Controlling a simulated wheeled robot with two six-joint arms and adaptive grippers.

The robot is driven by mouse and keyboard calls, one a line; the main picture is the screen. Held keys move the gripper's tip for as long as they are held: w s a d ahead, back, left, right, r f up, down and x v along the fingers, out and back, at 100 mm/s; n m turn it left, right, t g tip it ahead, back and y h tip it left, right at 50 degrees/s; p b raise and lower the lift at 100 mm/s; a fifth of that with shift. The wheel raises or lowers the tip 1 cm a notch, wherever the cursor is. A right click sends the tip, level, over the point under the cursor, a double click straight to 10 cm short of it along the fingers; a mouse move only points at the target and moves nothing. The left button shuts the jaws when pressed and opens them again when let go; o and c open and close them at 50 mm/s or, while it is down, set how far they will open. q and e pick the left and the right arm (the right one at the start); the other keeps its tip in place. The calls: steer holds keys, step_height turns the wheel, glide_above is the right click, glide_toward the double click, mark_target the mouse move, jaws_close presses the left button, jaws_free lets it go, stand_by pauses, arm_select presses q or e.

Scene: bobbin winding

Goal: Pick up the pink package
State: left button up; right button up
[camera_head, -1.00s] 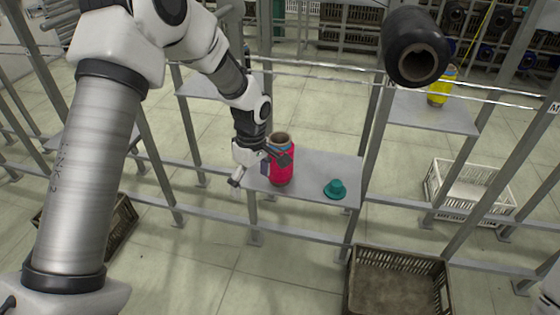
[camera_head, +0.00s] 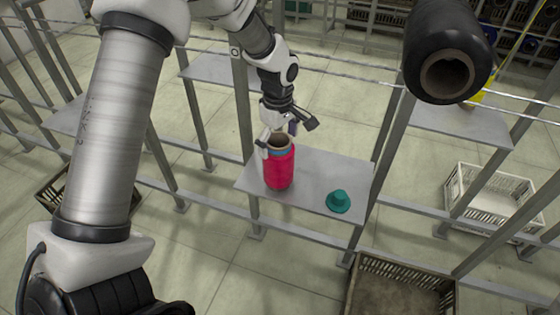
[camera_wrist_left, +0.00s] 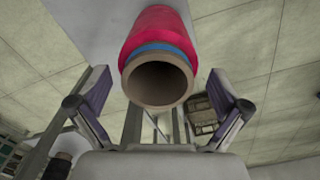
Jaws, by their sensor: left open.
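The pink package (camera_head: 280,168) is a pink bobbin with a blue band and a brown hollow tube. It stands upright on a grey shelf plate (camera_head: 330,170). My left gripper (camera_head: 287,135) is open, at the package's upper end, with one finger to the left of the tube and one to the right and behind. In the left wrist view the package (camera_wrist_left: 158,38) points its open tube end at the camera, centred between the two spread fingers. Contact cannot be told. My right gripper is not in view.
A large black bobbin (camera_head: 447,50) hangs close at upper right. Rack posts and rails surround the plate. A brown crate (camera_head: 405,285) and a white crate (camera_head: 492,200) stand on the floor.

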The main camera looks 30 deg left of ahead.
arm_select(q)
steer(key=f, duration=0.4)
steer(key=shift+w+a+f, duration=0.1)
steer(key=shift+w+f, duration=0.1)
steer(key=shift+s+r, duration=0.1)
steer(key=shift+r, duration=0.05)
steer(key=c, duration=1.1)
steer(key=shift+o, duration=0.2)
